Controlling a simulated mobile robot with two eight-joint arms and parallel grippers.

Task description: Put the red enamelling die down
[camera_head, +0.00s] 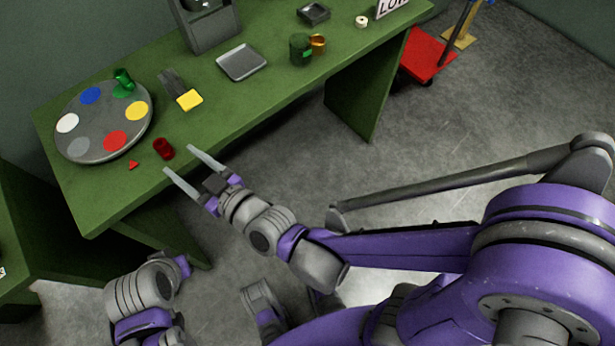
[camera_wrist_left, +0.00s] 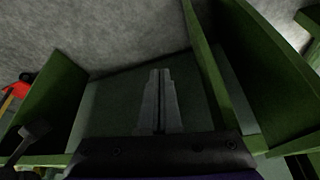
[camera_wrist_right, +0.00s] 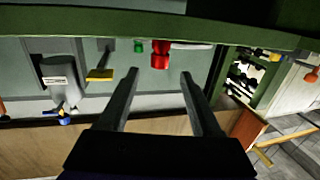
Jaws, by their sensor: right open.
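The red enamelling die (camera_head: 163,149) is a small dark red cylinder on the green table (camera_head: 225,105), close to its front edge. It is beside the round grey disc (camera_head: 95,143), apart from it, near the disc's red spot (camera_head: 115,141). My right gripper (camera_head: 178,158) is open and empty, its fingers pointing at the die. In the right wrist view the die (camera_wrist_right: 160,55) shows beyond the gap between the open fingertips (camera_wrist_right: 158,76). My left gripper (camera_wrist_left: 161,72) is shut and empty in the left wrist view, over green panels and away from the die.
A green die (camera_head: 123,79) stands on the disc's green spot. A small red triangle (camera_head: 133,164) lies between disc and red die. A yellow-ended grey tool (camera_head: 188,99), a grey tray (camera_head: 241,62) and a dark green cup (camera_head: 300,49) stand farther right. Table between them is clear.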

